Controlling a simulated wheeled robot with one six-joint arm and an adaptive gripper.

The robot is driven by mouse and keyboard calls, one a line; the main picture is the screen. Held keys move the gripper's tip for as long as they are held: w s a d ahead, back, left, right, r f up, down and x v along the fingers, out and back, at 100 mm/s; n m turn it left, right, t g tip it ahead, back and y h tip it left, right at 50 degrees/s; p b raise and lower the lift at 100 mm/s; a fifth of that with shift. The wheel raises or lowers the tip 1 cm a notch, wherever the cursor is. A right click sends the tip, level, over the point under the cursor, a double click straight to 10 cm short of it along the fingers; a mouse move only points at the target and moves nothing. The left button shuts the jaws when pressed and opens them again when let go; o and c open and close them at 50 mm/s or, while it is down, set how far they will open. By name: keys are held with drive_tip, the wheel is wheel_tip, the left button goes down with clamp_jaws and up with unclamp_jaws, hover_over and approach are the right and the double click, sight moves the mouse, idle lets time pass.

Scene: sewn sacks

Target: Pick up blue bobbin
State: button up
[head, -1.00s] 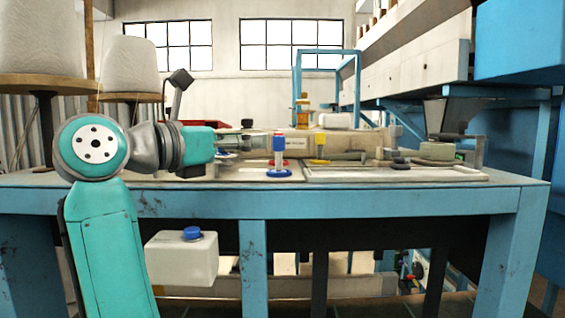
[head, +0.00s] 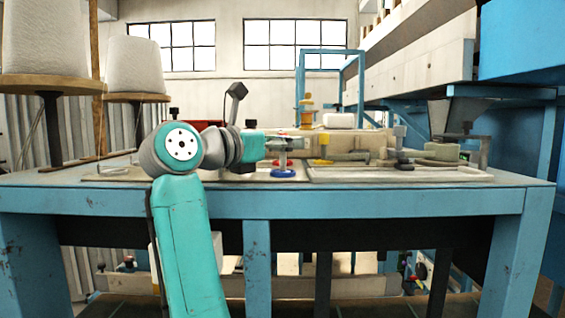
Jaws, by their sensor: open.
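The blue bobbin stands upright on the table, and its round blue base (head: 283,173) shows just below my gripper. Its upper part is hidden by the gripper or too small to make out. My gripper (head: 286,146) reaches in from the left, level and open, with its fingers at the height of the bobbin's upper part. Whether the fingers are around the bobbin or in front of it, I cannot tell.
A yellow bobbin (head: 320,150) stands close to the right of my gripper. The blue-framed table (head: 380,203) carries a flat pale tray (head: 400,174) at right, with dark small parts (head: 404,162). Large white thread cones (head: 136,70) stand at the left.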

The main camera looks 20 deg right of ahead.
clamp_jaws()
